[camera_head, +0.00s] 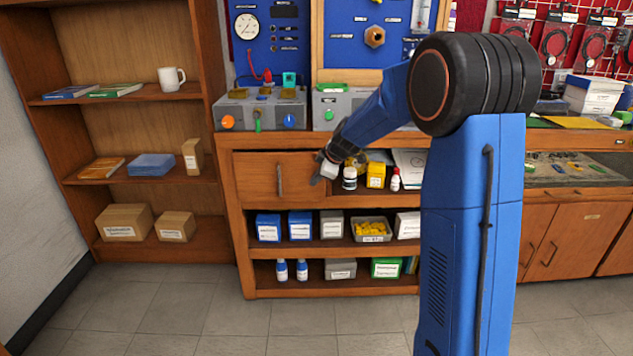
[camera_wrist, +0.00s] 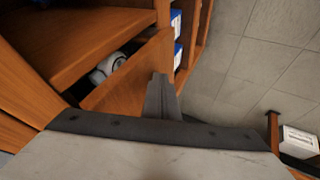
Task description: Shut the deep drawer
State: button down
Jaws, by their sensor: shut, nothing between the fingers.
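The deep drawer (camera_head: 262,180) is a wooden front with a dark vertical handle (camera_head: 280,180), at the upper left of the bench. In the wrist view its wooden panel (camera_wrist: 128,82) stands out from the cabinet, with a gap behind it. A grey-white rounded object (camera_wrist: 107,67) shows in that gap. My gripper (camera_head: 317,180) is just right of the drawer front in the head view. In the wrist view my gripper's fingers (camera_wrist: 160,98) are together and empty, close to the panel; I cannot tell whether they touch it. The drawer's inside is mostly hidden.
An open shelf right of the drawer holds bottles and a yellow box (camera_head: 376,175). Lower shelves hold blue boxes (camera_head: 269,228) and a tray of yellow parts (camera_head: 372,229). A wooden bookcase (camera_head: 205,60) stands at left. The tiled floor (camera_head: 190,310) in front is clear.

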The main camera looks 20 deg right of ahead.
jog(key=w, duration=0.2)
jog(key=w+d, duration=0.1)
jog(key=w, duration=0.1)
jog(key=shift+w+d+r, duration=0.1)
jog(key=shift+w+d, duration=0.05)
jog(key=shift+r, duration=0.1)
dwell(0.4)
